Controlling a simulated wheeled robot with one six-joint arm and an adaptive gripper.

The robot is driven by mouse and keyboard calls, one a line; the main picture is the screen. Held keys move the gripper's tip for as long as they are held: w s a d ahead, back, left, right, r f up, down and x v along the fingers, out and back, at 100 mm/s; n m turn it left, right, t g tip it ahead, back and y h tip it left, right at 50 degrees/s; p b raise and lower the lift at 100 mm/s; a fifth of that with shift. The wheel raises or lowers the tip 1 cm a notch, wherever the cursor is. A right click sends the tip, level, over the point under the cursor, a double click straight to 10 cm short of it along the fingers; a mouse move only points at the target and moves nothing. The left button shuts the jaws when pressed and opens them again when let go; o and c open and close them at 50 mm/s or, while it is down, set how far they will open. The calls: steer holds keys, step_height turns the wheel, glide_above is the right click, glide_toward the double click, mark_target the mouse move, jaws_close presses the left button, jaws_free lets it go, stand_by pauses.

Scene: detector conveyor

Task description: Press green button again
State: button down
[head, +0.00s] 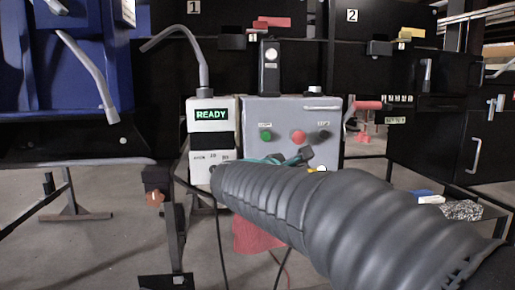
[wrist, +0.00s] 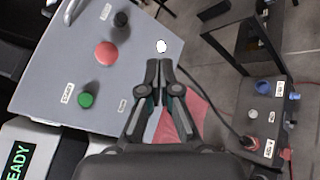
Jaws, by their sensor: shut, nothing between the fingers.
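The green button (head: 265,136) sits on the left of the grey control panel (head: 330,113), beside a red button (head: 298,137) and a black knob (head: 323,134). In the wrist view the green button (wrist: 86,99) lies left of my gripper, with the red button (wrist: 106,52) above it. My gripper (wrist: 159,64) is shut and empty, its tips at the panel's edge near a white round spot (wrist: 161,46). In the head view my gripper (head: 305,153) is in front of the panel's lower part, apart from the green button. Contact with the panel cannot be told.
A white box with a READY display (head: 211,114) stands left of the panel. A black box with a blue knob (wrist: 263,120) is at the right in the wrist view. A red cloth-like thing (wrist: 190,118) hangs below the panel. A blue machine (head: 60,90) stands far left.

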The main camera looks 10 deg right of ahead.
mark_target(266, 139)
steer(key=w+a+r+n+t+h, duration=0.1)
steer(key=w+a+r+n+t, duration=0.2)
steer(key=w+a, duration=0.2)
steer(key=shift+w+a+r+b, duration=0.2)
steer(key=shift+w+r+b, duration=0.15)
steer(key=shift+r+b, duration=0.1)
steer(key=shift+w, duration=0.1)
steer(key=shift+w+f+p, duration=0.1)
steer(key=shift+w+p, duration=1.85)
steer(key=shift+w, duration=2.35)
steer(key=shift+w, duration=0.4)
